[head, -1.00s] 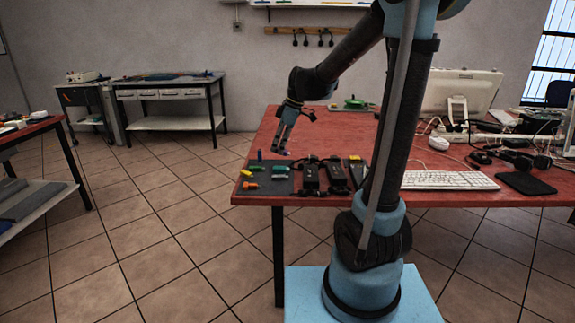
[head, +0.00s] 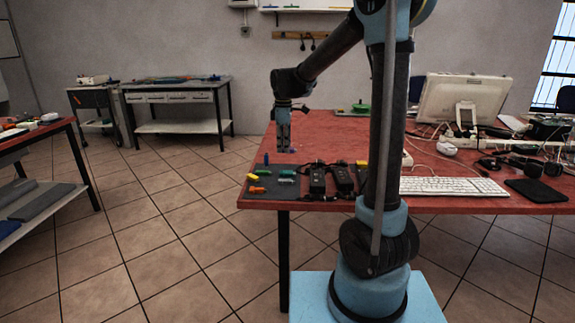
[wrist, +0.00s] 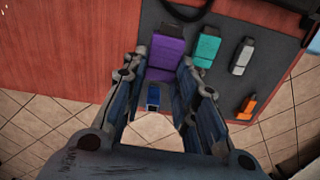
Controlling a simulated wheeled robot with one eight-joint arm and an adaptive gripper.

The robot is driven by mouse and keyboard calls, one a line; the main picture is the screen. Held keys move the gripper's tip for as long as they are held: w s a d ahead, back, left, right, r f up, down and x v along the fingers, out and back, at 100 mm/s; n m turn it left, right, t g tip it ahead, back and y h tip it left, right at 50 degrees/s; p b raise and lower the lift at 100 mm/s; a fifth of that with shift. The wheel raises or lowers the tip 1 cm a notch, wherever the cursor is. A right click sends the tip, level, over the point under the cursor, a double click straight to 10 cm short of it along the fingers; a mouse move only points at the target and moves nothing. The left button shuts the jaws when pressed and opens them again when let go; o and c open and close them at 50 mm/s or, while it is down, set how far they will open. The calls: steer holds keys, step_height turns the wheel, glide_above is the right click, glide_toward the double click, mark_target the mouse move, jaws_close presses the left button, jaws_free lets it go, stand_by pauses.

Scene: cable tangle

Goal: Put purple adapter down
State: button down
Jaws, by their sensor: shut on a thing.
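The purple adapter (wrist: 166,54) is a flat purple block between my fingertips in the wrist view. A small bit of purple (head: 292,150) shows beside the fingertips in the head view. My gripper (wrist: 165,68) is shut on the adapter, one finger on each side of it. In the head view my gripper (head: 284,150) points straight down, low over the red table (head: 225,160) just behind the dark mat (head: 284,203). I cannot tell whether the adapter touches the surface.
Two black power bricks (head: 342,180) lie right of the small pieces. A white keyboard (head: 452,186) is farther right. Red tabletop behind the mat is mostly clear.

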mark_target(284, 168)
steer(key=shift+f, duration=3.4)
steer(key=shift+f, duration=0.1)
steer(key=c, duration=1.3)
jaws_free()
steer(key=shift+f, duration=0.1)
